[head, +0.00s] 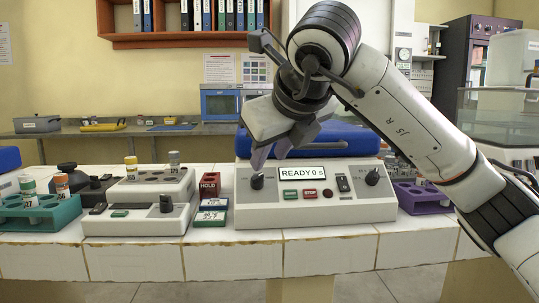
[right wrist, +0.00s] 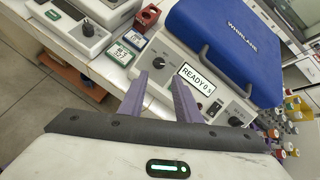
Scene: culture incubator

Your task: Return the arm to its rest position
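My right arm comes in from the right in the head view. Its gripper (head: 271,153) hangs in front of the upper left part of a machine with a blue lid (head: 340,141) and a display reading "READY 0 s". In the right wrist view the two purple fingers (right wrist: 165,100) stand apart with nothing between them. There the machine's front panel (right wrist: 178,66) and blue lid (right wrist: 228,45) lie beyond the fingertips. The fingers appear apart from the knobs, but the exact gap is hard to tell. My left gripper is not in view.
A grey block device (head: 140,202), a teal rack (head: 38,214) with tubes, a red HOLD block (head: 209,184) and small labelled blocks stand left on the white tiled bench (head: 330,250). A purple rack (head: 422,197) is right of the machine. The bench's front strip is clear.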

